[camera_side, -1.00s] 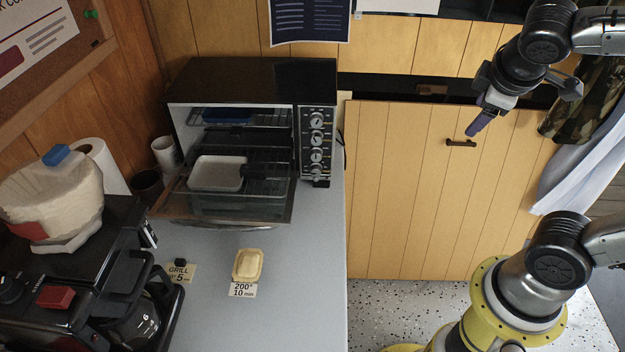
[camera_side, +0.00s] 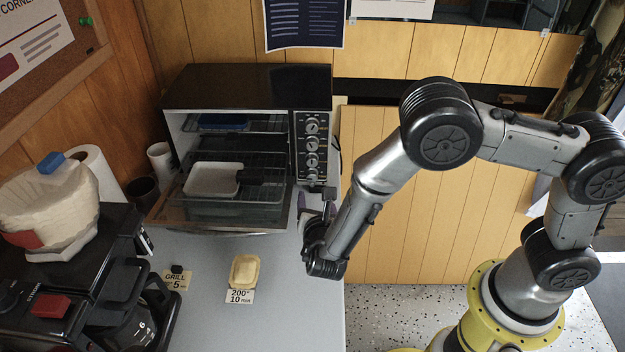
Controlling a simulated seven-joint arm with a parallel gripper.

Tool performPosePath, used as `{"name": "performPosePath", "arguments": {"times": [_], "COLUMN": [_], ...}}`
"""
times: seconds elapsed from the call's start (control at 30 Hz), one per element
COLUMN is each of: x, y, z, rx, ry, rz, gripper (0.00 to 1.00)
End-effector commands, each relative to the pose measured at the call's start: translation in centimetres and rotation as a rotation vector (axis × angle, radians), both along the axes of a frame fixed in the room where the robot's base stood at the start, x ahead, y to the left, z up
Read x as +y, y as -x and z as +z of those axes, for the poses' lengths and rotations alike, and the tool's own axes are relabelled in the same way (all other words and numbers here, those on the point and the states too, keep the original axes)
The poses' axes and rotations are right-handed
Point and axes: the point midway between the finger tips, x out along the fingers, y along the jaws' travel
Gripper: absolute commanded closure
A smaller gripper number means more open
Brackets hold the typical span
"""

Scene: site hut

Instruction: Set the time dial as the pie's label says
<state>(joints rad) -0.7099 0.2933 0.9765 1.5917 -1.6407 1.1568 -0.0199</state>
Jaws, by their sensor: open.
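The toaster oven (camera_side: 250,88) stands at the back of the counter with its door open and lowered. Its control panel on the right carries a column of several dials (camera_side: 311,145); I cannot tell from here which one is the time dial or read its setting. The pale pie (camera_side: 244,270) lies on the counter in front, with its label (camera_side: 240,296) reading "200° 10 min". My gripper (camera_side: 316,205) is open, just in front of and below the dial column, apart from the dials as far as I can see. Its fingers are partly hidden by my wrist.
A white dish (camera_side: 212,180) sits on the oven's rack. A second label (camera_side: 175,282) reads "GRILL 5". A coffee maker (camera_side: 60,290) fills the left front, with a mug (camera_side: 141,191) and cup (camera_side: 160,158) behind. The counter right of the pie is clear.

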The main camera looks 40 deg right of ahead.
Motion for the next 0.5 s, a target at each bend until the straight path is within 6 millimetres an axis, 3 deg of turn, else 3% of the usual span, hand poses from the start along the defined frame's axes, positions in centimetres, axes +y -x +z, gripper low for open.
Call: {"name": "performPosePath", "arguments": {"times": [0.5], "x": [-5.8], "y": [-6.8], "z": [-3.5], "rx": [0.0], "ry": [-0.002], "rz": [-0.008], "gripper": [0.34]}}
